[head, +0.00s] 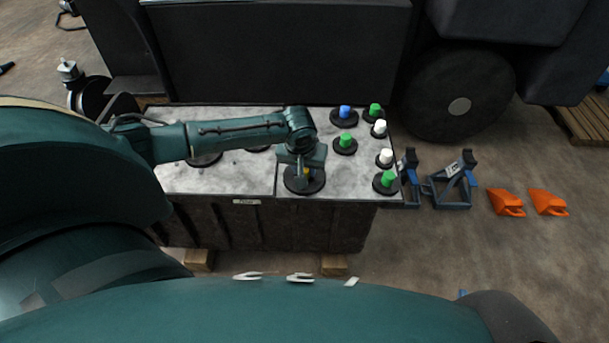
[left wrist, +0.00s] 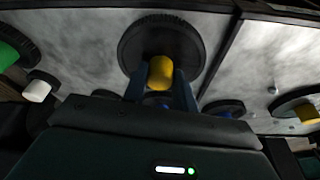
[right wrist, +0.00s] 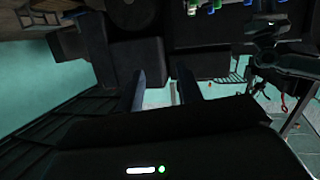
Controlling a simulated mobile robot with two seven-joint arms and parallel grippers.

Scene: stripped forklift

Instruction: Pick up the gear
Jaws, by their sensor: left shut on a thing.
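A black gear with a yellow hub (head: 318,184) lies at the front middle of the grey tabletop in the head view. My left gripper (head: 306,168) is directly above it and hides part of the hub. In the left wrist view, the left gripper (left wrist: 160,80) is shut on the yellow hub, with the black gear disc (left wrist: 137,42) spread around it. The gear appears level; I cannot tell if it touches the tabletop. My right gripper (right wrist: 163,88) shows only in the right wrist view, with its fingers apart and nothing between them.
Several other black gears with green (head: 345,140), blue (head: 344,112) and white (head: 385,156) hubs stand to the right. Blue jack stands (head: 452,185) and orange chocks (head: 506,201) are on the floor at right. The dark forklift body (head: 280,50) stands behind the table.

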